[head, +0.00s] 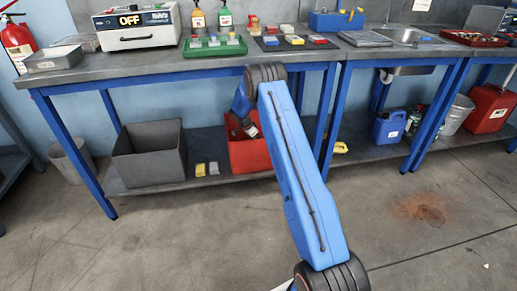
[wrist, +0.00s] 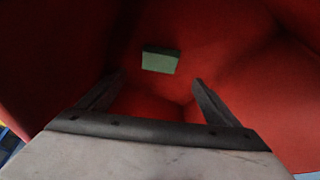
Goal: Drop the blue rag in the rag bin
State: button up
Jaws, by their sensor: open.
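My gripper (wrist: 157,80) is open with nothing between its fingers. In the head view its wrist end reaches down into a red bin (head: 245,158) on the lower shelf, and my arm hides part of that bin. The wrist view shows the red inside of the bin (wrist: 230,50). A small green block-like piece (wrist: 160,61) lies in it, beyond the fingertips and apart from them. I cannot make out a blue rag for certain. A small flat blue thing (head: 425,40) lies by the sink, too small to identify. No label shows that the red bin is the rag bin.
A grey open bin (head: 150,155) and small yellow and grey blocks (head: 207,169) stand left of the red bin. On the bench are a green tray (head: 213,49) and a dark mat (head: 268,46) with several small coloured pieces. Open floor lies in front.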

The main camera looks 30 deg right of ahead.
jog(key=shift+v, duration=1.05)
